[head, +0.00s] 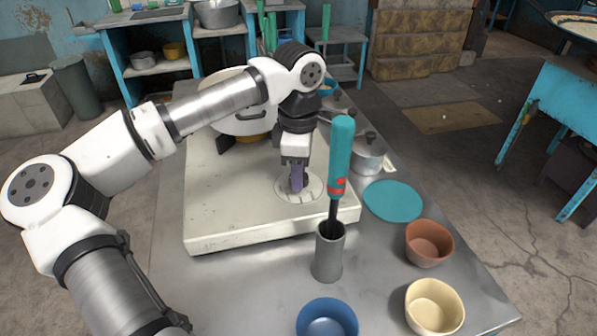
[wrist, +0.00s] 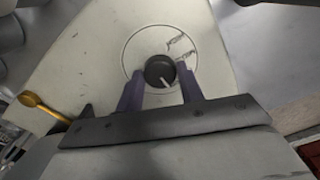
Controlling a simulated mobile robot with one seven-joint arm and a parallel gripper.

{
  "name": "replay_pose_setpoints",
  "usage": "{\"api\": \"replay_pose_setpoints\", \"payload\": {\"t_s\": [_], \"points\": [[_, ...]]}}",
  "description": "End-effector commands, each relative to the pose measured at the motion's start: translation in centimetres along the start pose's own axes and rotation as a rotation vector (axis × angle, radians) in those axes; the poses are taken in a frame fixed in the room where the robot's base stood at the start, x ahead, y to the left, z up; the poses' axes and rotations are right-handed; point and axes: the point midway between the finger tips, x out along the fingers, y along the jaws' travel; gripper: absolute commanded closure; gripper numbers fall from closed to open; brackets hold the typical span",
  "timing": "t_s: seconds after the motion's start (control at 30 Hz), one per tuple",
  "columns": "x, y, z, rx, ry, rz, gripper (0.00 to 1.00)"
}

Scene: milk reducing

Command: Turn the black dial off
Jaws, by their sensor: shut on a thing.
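The black dial (wrist: 159,70) sits in the middle of a round marked plate on the pale stove top, with a light pointer line toward its lower right in the wrist view. My gripper (wrist: 162,85) is over the dial, its two purple fingers on either side of it and shut on it. In the head view my gripper (head: 297,180) points straight down at the round plate (head: 313,188) near the stove's front right corner. There the fingers hide the dial. The cream stove (head: 220,215) stands on the metal table.
A grey cup (head: 328,258) holding a teal-handled tool (head: 340,155) stands close in front of the stove. A teal disc (head: 393,200), a metal pot (head: 368,155), and brown (head: 428,243), cream (head: 434,307) and blue (head: 327,318) bowls stand to the right and front. A large pan (head: 240,118) is behind my gripper.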

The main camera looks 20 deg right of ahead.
Motion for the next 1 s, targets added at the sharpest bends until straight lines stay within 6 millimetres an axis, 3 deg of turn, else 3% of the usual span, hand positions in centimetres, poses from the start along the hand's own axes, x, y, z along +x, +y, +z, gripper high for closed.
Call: {"api": "replay_pose_setpoints", "payload": {"t_s": [0.6,0.63,0.77,1.0], "points": [[-0.13,0.04,0.08,0.041,-0.001,0.003,0.85],[-0.13,0.05,0.08,0.041,-0.001,0.003,0.59],[-0.10,0.03,0.06,0.040,-0.001,0.002,0.42],[-0.05,0.02,0.02,0.039,0.000,0.001,0.41]]}}
